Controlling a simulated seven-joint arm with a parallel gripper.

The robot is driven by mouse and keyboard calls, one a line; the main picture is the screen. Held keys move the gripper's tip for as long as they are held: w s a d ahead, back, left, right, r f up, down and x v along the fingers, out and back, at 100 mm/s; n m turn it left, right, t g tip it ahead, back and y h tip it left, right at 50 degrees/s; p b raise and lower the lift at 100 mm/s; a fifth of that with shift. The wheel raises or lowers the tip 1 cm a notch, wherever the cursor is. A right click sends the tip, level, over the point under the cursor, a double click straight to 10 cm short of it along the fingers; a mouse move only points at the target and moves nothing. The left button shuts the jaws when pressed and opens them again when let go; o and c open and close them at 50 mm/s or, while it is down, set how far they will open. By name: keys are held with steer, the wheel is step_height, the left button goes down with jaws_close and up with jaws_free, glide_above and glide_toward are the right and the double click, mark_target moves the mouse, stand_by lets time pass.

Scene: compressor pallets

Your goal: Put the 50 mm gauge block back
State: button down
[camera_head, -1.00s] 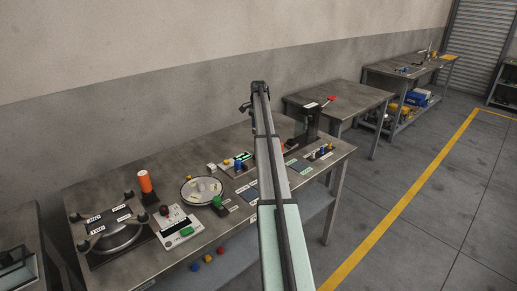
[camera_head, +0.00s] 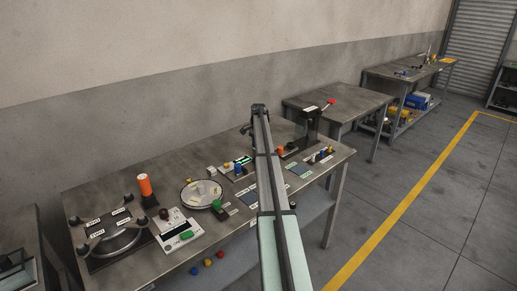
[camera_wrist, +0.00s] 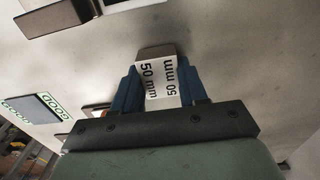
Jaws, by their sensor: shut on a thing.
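The 50 mm gauge block (camera_wrist: 158,82) is between the blue fingers of my gripper (camera_wrist: 160,88) in the wrist view. It has white faces printed "50 mm" and a grey-brown end. My gripper is shut on it. A grey bench surface lies beyond the block; I cannot tell whether the block touches it. In the head view my arm reaches over the workbench (camera_head: 130,170), and I cannot make out the block or the fingers there.
In the wrist view a dark-edged fixture (camera_wrist: 62,16) is at the upper left and a dark pad with a "GOOD" label (camera_wrist: 40,108) at the left. In the head view a round white dish (camera_head: 187,197), an orange cylinder (camera_head: 145,184) and a white instrument (camera_head: 170,240) stand on the bench.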

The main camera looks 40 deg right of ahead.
steer(key=c, duration=0.6)
jaws_free()
steer(key=shift+f, duration=0.1)
step_height(320, 180, up, 12)
stand_by(0.7)
